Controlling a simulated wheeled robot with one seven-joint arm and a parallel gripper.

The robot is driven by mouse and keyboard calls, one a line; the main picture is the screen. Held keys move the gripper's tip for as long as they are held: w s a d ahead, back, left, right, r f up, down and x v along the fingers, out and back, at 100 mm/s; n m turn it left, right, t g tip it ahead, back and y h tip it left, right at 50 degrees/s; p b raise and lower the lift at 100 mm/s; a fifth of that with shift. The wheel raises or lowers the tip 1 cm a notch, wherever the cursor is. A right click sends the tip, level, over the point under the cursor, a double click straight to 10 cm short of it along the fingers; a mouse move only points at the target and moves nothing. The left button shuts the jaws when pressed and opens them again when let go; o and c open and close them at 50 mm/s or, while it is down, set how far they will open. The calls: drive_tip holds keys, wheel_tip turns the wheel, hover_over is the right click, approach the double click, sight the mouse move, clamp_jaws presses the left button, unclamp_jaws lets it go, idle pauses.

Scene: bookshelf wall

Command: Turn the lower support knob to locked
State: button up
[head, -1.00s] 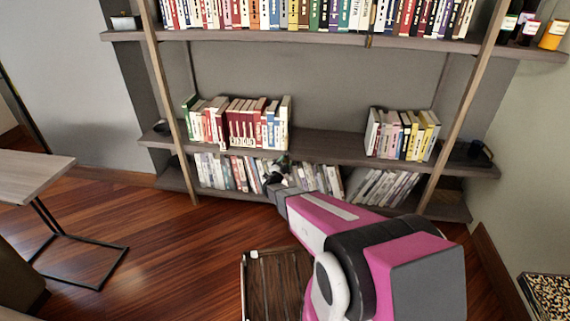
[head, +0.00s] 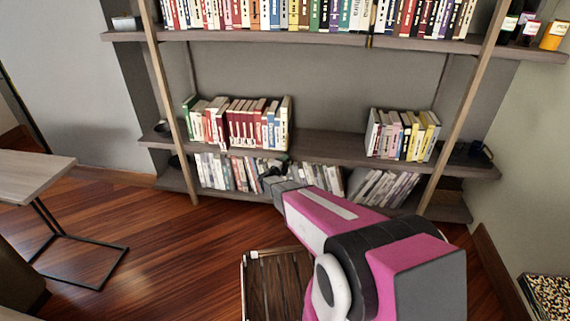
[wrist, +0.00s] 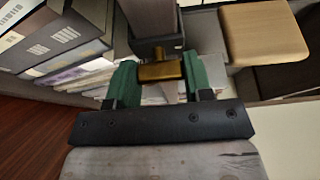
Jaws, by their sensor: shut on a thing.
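A small brass knob (wrist: 162,70) sits on a dark block at the lower end of a grey post in the wrist view. My gripper (wrist: 162,80) has its green fingers on either side of it and is shut on the knob. The knob looks crosswise, with a narrow stem above a wider bar. In the head view my gripper (head: 272,171) reaches the lower bookshelf near its middle. The knob is too small or hidden to make out there.
White and grey books (wrist: 60,45) stand close to the left of my gripper in the wrist view. A light wooden block (wrist: 262,35) is close at the right. The middle shelf (head: 325,147) is just above my gripper. A slatted wooden piece (head: 275,285) lies below my arm.

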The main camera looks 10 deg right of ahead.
drive_tip(key=shift+g, duration=0.3)
drive_tip(key=o, duration=0.9)
drive_tip(key=v, duration=1.1)
drive_tip(key=shift+f, duration=0.15)
